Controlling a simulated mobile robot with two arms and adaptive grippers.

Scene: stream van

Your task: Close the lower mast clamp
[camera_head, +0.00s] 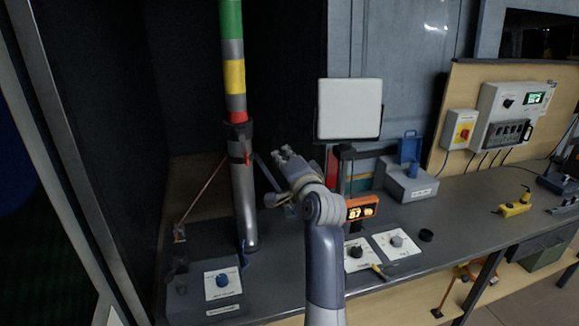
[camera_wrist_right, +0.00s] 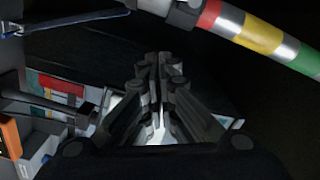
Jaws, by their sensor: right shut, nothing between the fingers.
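The mast (camera_head: 234,78) stands at the left of the head view, banded in green, yellow and red. A dark clamp collar (camera_head: 238,135) sits around it just below the red band, above a grey lower tube (camera_head: 244,205). I cannot tell whether the clamp is open or closed. My right gripper (camera_head: 283,154) is to the right of the collar, apart from it. In the right wrist view its fingers (camera_wrist_right: 158,62) are together and empty, and the banded mast (camera_wrist_right: 258,34) crosses the upper right. My left gripper is not in view.
A dark bench (camera_head: 450,200) runs along the right. On it are an orange display (camera_head: 361,207), two knob panels, a grey box (camera_head: 410,180) and a yellow tool (camera_head: 514,205). A white panel (camera_head: 349,108) stands behind my right arm. A blue knob (camera_head: 222,280) is at lower left.

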